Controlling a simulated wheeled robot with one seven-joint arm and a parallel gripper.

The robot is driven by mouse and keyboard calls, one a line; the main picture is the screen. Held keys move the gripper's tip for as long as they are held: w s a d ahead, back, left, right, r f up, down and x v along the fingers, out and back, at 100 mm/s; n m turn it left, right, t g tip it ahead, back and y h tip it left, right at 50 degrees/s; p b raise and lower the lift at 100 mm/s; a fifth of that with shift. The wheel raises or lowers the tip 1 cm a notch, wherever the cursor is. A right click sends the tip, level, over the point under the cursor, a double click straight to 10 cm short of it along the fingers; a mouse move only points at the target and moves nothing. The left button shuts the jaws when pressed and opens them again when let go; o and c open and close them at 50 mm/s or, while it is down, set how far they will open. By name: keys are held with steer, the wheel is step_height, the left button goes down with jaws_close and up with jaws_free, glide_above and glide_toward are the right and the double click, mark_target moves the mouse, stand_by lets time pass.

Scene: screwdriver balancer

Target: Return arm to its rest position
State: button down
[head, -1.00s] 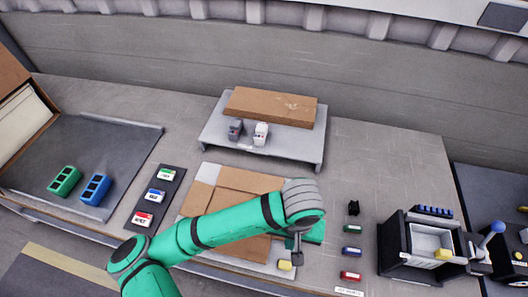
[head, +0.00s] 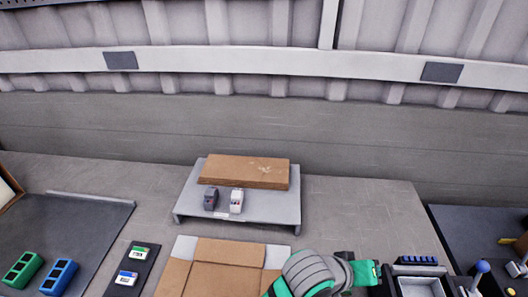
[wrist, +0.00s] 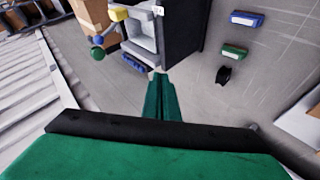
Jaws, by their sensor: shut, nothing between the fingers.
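My gripper (head: 378,272) is at the bottom right of the head view, at the end of my green arm, pointing right toward the black machine (head: 418,270). In the wrist view my gripper's green fingers (wrist: 160,98) are together with nothing between them. Their tips appear in front of the machine (wrist: 183,35) with its light tray; I cannot tell whether they touch it.
A grey riser (head: 250,206) holds a cardboard piece (head: 245,171) and two small devices. An open cardboard box (head: 225,270) lies in front. Green (head: 22,269) and blue (head: 59,276) bins stand left. Small green (wrist: 235,53) and blue (wrist: 247,19) blocks lie beside the machine.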

steer(key=w+d+r+n+t+h, duration=0.1)
steer(key=w+r+n+t+h, duration=0.2)
steer(key=w+r+n+t, duration=0.45)
steer(key=s+a+f+n+t+y, duration=0.1)
steer(key=s+a+f+t+y, duration=0.1)
steer(key=s+a+f+y, duration=0.45)
steer(key=s+a+f+n+t+y, duration=0.1)
steer(key=s+a+f+t+y, duration=0.3)
steer(key=a+f, duration=0.45)
steer(key=s+a+f+m+g+y, duration=0.1)
steer(key=s+a+m, duration=0.3)
steer(key=s, duration=0.5)
steer(key=s+a+f+m+g+y, duration=0.1)
steer(key=s+a+f+m, duration=0.2)
steer(key=s+a, duration=0.5)
steer(key=shift+s+f+m, duration=0.35)
steer(key=shift+s+f, duration=0.05)
steer(key=shift+s, duration=0.65)
steer(key=shift+w, duration=0.1)
